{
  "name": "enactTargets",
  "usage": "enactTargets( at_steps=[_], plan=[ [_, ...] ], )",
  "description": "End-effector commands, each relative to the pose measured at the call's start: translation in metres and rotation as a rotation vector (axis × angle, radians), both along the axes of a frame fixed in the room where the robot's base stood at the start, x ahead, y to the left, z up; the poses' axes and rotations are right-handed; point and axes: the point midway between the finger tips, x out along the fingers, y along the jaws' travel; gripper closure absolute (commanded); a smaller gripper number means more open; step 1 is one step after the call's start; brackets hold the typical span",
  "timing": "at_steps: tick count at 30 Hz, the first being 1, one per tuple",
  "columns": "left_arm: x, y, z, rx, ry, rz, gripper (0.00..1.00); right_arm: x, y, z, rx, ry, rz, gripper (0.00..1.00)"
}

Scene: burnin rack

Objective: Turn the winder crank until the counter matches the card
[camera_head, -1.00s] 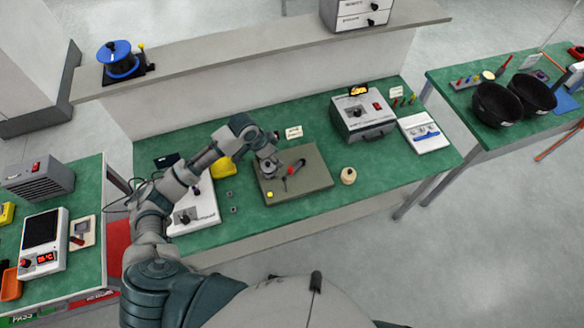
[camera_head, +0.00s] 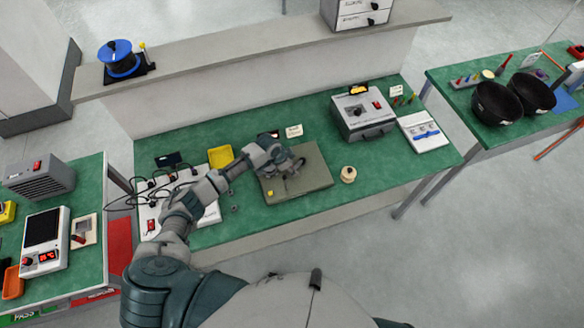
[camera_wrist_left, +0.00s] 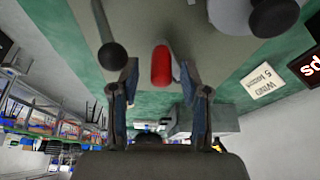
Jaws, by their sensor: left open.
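The winder's olive base plate (camera_head: 312,182) lies on the middle of the green bench. My left gripper (camera_head: 297,163) is over it and covers most of the winder. In the left wrist view the red crank handle (camera_wrist_left: 162,67) shows between the two spread fingers (camera_wrist_left: 160,78), with a gap on each side. A black-knobbed lever (camera_wrist_left: 112,54) is at the left of that view. A white card (camera_head: 294,130) stands behind the plate; its wrist-view text (camera_wrist_left: 263,84) seems to read "WIND 5". A dark panel (camera_wrist_left: 306,66) beside it is cut off, so I cannot read its count.
A cream spool (camera_head: 348,175) stands right of the plate. A grey box with a red switch (camera_head: 364,113) and a white tray (camera_head: 424,133) are farther right. A yellow bin (camera_head: 221,156) and a cabled white unit (camera_head: 207,212) are left, near my arm.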

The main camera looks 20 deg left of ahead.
Motion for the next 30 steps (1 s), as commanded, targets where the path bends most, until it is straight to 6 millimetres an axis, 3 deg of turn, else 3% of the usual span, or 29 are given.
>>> enactTargets(
  at_steps=[12,17,18,30],
  plan=[
    [0.0021,-0.0027,-0.0083,0.002,0.0,-0.001,0.56,0.0001,0.0012,-0.0002,0.001,-0.001,-0.001,1.0],
    [0.0021,-0.0029,-0.0082,0.002,0.0,-0.001,0.96,0.0001,0.0018,-0.0002,0.002,-0.001,-0.001,1.0],
    [0.0022,-0.0031,-0.0082,0.002,0.0,-0.001,1.0,0.0001,0.0018,-0.0002,0.002,-0.001,-0.001,1.0],
    [0.0035,-0.0012,-0.0081,-0.002,-0.002,-0.023,1.0,-0.0001,0.0017,-0.0035,0.002,-0.001,0.0,1.0]
  ],
)
